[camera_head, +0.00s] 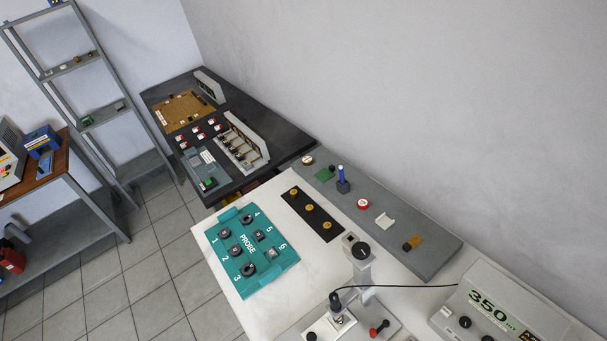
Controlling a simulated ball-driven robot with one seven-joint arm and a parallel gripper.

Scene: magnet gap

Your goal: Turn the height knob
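A grey stand (365,274) rises from a pale base plate (295,336) at the bottom centre of the head camera view. A red knob with a black end (380,328) sits low on the right of the base plate, and a small black knob (311,337) is cut off by the bottom edge. No label shows which is the height knob. A black probe head (336,300) with a thin cable is in front of the stand. My gripper is not in view.
A meter reading 350 (490,309) stands at the right, joined by the cable. A teal PROBE tray (263,281) and a black strip with brass discs (330,231) lie on the white table (222,268). A grey shelf (438,262) with small items runs along the wall.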

